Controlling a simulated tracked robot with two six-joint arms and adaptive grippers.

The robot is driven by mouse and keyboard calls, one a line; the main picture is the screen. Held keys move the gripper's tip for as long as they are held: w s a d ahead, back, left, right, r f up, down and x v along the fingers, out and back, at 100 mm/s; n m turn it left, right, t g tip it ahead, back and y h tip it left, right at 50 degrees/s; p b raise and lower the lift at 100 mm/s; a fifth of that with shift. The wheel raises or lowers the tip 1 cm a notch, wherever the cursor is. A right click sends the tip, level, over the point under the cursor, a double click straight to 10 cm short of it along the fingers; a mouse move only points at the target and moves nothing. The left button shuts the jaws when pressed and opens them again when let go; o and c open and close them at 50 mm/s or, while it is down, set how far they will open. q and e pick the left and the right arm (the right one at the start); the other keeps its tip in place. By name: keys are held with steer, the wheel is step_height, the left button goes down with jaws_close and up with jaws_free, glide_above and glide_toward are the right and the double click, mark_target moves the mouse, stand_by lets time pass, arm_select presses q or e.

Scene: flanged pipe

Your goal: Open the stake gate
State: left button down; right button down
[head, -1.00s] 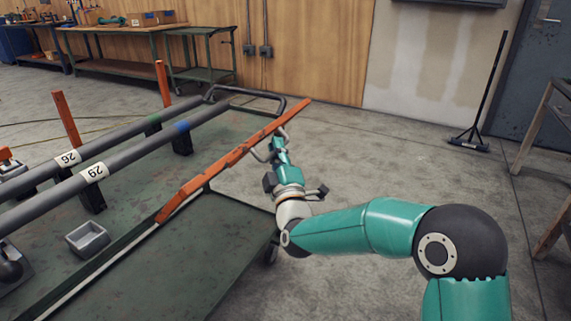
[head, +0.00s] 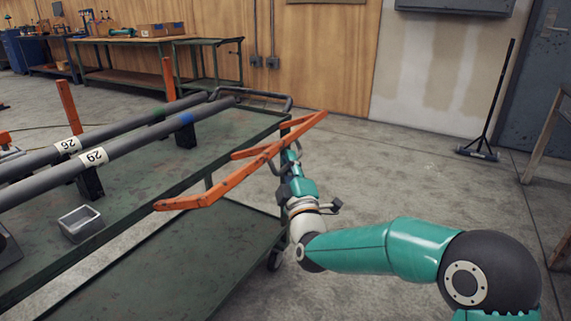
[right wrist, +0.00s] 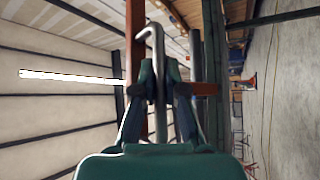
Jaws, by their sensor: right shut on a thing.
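The orange stake gate (head: 250,163) stands out from the near side of the green cart (head: 150,168) in the head view, at an angle to the cart's edge. Its grey handle (right wrist: 150,38) shows as a bent metal rod in the right wrist view. My right gripper (head: 288,160) is shut on the handle on the gate's outer side; its fingers also show in the right wrist view (right wrist: 161,90). The gripper partly hides the handle in the head view. My left gripper is not in view.
Two grey pipes, marked 26 (head: 68,145) and 29 (head: 94,157), lie on the cart among orange stakes (head: 69,107). A small metal tray (head: 80,222) sits on the deck. The floor right of the cart is clear up to a broom (head: 478,150).

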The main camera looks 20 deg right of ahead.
steer(key=shift+d+r, duration=0.15)
steer(key=shift+r, duration=0.05)
steer(key=c, duration=1.3)
jaws_free()
steer(key=shift+o, duration=0.5)
steer(key=shift+s+f, duration=0.1)
steer(key=shift+s, duration=0.05)
steer(key=v, duration=1.1)
steer(key=shift+s+f, duration=0.25)
steer(key=shift+s, duration=0.1)
